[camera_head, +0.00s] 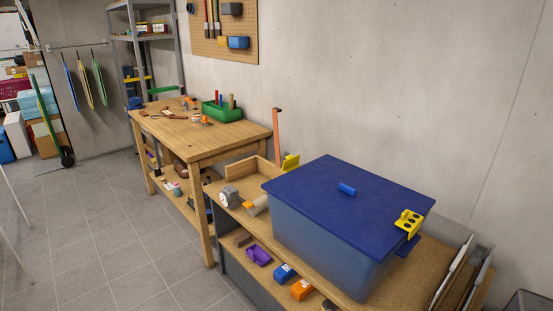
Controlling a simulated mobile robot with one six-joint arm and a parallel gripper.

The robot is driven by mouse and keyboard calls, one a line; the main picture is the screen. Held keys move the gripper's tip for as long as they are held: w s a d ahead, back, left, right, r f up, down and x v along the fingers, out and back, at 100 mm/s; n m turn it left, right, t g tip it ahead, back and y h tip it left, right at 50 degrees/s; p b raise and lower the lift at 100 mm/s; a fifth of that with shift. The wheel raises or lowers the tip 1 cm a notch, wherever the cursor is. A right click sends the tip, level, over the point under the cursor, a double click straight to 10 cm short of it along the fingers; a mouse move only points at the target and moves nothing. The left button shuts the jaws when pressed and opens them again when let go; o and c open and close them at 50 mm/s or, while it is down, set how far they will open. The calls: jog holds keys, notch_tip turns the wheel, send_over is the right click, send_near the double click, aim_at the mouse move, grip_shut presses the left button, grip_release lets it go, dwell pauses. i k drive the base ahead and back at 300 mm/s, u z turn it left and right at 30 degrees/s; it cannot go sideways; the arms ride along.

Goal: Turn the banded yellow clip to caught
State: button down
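A large storage box (325,243) with translucent blue-grey walls and a dark blue lid (330,190) stands on the wooden bench. A yellow clip (408,222) with dark spots or holes sits at the lid's right edge, over a blue tab (407,246) on the box's side. Another yellow clip (290,162) sticks up beyond the lid's far left edge, partly hidden by the lid. I cannot make out which clip is banded, or whether either is caught. My gripper is not in view.
The bench (385,290) has a lower shelf with a purple tray (259,254) and blue and orange boxes. Dark-and-light panels (460,275) lean right of the box. A wooden workbench (200,135) stands behind left. The tiled floor (110,235) at left is mostly clear.

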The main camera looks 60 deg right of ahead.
aim_at(291, 162)
jog(key=z, duration=0.05)
jog(key=i, duration=0.95)
jog(key=u, duration=0.05)
